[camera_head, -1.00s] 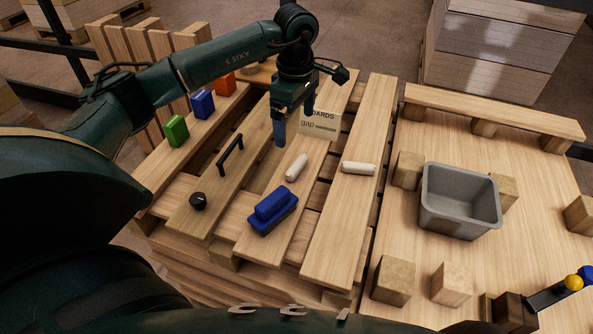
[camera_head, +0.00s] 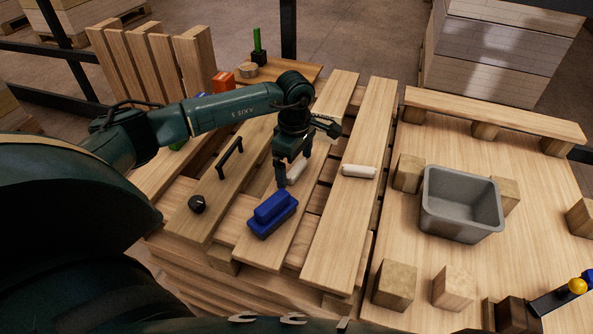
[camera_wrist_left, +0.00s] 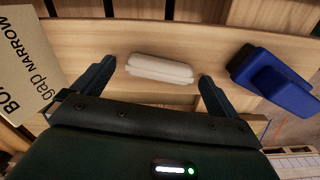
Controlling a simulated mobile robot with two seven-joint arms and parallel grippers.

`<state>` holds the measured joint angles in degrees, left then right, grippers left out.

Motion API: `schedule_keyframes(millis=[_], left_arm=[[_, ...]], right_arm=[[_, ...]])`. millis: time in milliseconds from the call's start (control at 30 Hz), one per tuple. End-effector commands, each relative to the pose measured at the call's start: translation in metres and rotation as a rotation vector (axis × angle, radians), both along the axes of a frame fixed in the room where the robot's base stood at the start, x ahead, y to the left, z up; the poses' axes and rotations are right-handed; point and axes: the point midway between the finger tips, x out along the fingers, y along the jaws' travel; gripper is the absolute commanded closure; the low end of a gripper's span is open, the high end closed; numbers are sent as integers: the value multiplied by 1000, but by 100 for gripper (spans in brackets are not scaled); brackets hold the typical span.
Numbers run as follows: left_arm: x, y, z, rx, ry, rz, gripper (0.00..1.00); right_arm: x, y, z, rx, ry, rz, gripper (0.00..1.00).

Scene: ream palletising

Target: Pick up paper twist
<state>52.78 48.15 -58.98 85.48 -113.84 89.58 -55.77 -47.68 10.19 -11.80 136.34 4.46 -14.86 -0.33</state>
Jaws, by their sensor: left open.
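A white paper twist (camera_head: 297,172) lies on a pallet board under my left gripper (camera_head: 294,167), partly hidden by it. In the left wrist view the twist (camera_wrist_left: 160,68) lies crosswise between the two fingertips of the open left gripper (camera_wrist_left: 157,74), slightly beyond them. I see a gap at each end of it and no clear contact. A second white twist (camera_head: 359,171) lies on the neighbouring board to the right. My right gripper is not in view.
A blue two-tier block (camera_head: 272,214) lies close in front of the twist. A black handle (camera_head: 231,158) and black knob (camera_head: 197,204) are to the left. A printed card (camera_wrist_left: 32,65) lies nearby. A grey bin (camera_head: 460,203) and wooden blocks (camera_head: 394,283) stand at right.

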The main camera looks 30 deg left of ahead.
Motion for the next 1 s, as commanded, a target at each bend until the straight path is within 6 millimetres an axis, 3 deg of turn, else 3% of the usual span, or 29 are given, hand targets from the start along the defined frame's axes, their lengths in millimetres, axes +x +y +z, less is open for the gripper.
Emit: schedule_keyframes(millis=[100, 700, 1000], left_arm=[[0, 0, 0, 0, 0, 0, 2], [0, 0, 1, 0, 0, 0, 50], [1, 0, 9, 0, -2, 1, 50]], right_arm=[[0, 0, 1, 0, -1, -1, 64], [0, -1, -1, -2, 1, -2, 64], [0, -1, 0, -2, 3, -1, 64]])
